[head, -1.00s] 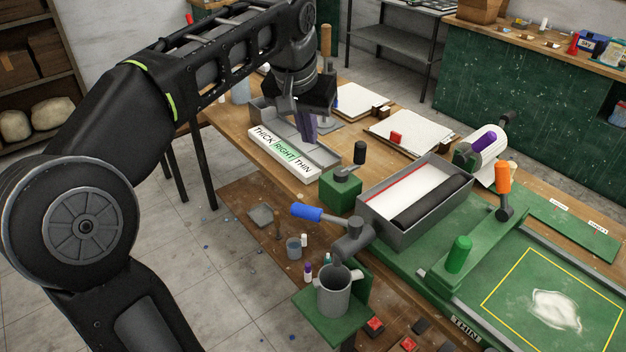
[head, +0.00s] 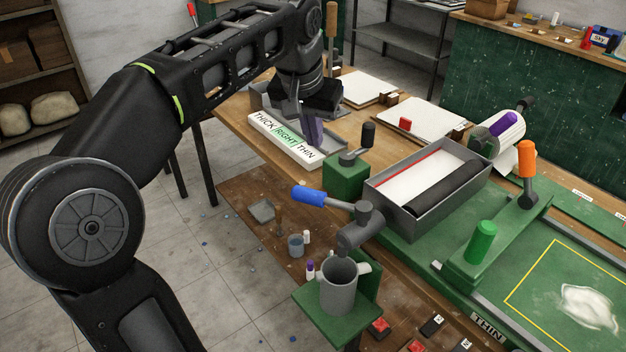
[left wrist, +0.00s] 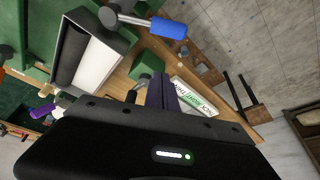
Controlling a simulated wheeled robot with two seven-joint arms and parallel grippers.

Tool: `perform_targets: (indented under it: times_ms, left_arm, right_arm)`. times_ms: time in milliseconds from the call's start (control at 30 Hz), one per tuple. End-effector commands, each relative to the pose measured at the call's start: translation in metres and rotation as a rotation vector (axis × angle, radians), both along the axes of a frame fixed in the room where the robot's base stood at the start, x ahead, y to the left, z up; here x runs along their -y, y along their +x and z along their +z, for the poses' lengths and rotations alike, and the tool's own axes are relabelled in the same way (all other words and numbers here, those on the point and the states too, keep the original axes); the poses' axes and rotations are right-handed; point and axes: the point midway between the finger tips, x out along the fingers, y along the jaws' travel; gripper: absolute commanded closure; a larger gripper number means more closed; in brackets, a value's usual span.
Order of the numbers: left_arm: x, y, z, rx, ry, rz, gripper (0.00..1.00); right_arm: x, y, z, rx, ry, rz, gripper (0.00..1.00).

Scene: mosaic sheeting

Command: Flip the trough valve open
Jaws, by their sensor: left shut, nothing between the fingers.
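The trough (head: 378,200) is a grey box with white inside and a black roller along it, on the green bench. Its valve (head: 364,215) is a grey spout at the near left corner, with a blue handle (head: 309,195) pointing left. In the left wrist view the blue handle (left wrist: 168,28) is at the top. A grey mug (head: 339,287) stands below the spout on a green shelf. My left gripper (head: 314,138) is shut and empty above the table, beside the thick/thin sign and back-left of the valve. Its purple fingers (left wrist: 161,92) show in the wrist view. My right gripper is not in view.
A green block with a black-knobbed lever (head: 350,170) stands between my left gripper and the trough. The sign (head: 284,138) reads THICK, RIGHT, THIN. Orange (head: 526,160) and green (head: 481,241) handles are at the right.

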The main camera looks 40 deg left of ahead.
Motion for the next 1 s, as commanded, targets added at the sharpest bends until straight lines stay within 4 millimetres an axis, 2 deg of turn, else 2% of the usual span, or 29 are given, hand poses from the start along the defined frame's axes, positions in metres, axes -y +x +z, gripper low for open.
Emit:
perform_targets:
  times_ms: [167,367,767,1000]
  left_arm:
    - [0.000,0.001,-0.004,-0.001,0.000,0.000,1.00]
    - [-0.002,0.007,-0.022,-0.003,0.000,0.001,1.00]
    - [-0.008,0.033,-0.094,-0.006,-0.001,0.000,1.00]
    - [-0.001,0.003,-0.101,0.000,0.001,0.001,1.00]
  right_arm:
    - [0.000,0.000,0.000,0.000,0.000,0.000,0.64]
    - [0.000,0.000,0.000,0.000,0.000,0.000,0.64]
    - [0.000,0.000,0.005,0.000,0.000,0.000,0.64]
    - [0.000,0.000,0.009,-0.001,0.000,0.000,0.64]
